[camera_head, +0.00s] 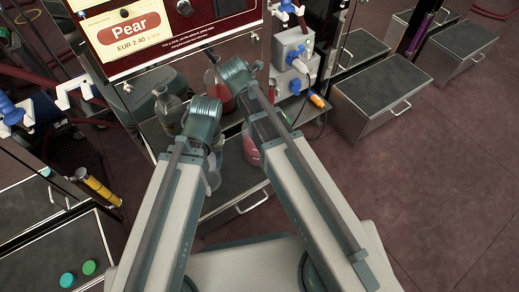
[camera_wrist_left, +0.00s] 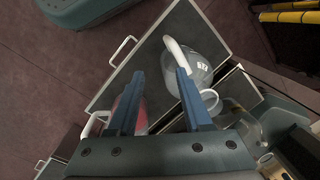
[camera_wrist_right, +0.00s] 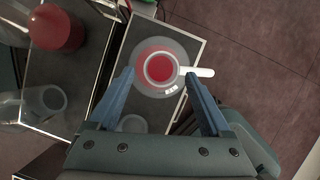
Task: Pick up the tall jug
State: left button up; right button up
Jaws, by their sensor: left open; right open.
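A clear jug (camera_wrist_left: 203,62) with a white handle stands on a dark-topped box in the left wrist view. A jug with red liquid (camera_wrist_right: 160,68) and a white handle shows in the right wrist view; its red side also shows in the head view (camera_head: 251,151). I cannot tell which jug is the tall one. My left gripper (camera_wrist_left: 160,74) is open above the box; its right finger overlaps the clear jug, and its left finger partly hides the red one. My right gripper (camera_wrist_right: 159,75) is open and empty, with its fingers on either side of the red jug in view. Contact cannot be seen.
The dark-topped box (camera_wrist_left: 140,55) has a front handle. A red container (camera_wrist_right: 56,30) and a clear container (camera_wrist_right: 42,106) stand on the neighbouring shelf. The Pear dispenser panel (camera_head: 135,30) rises behind my arms. Drawer boxes (camera_head: 375,85) stand right, with open floor beyond.

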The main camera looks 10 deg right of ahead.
jog(key=b+x, duration=0.3)
jog(key=x, duration=0.1)
jog(key=shift+d, duration=0.1)
jog(key=shift+r, duration=0.1)
grip_shut()
dwell(1.2)
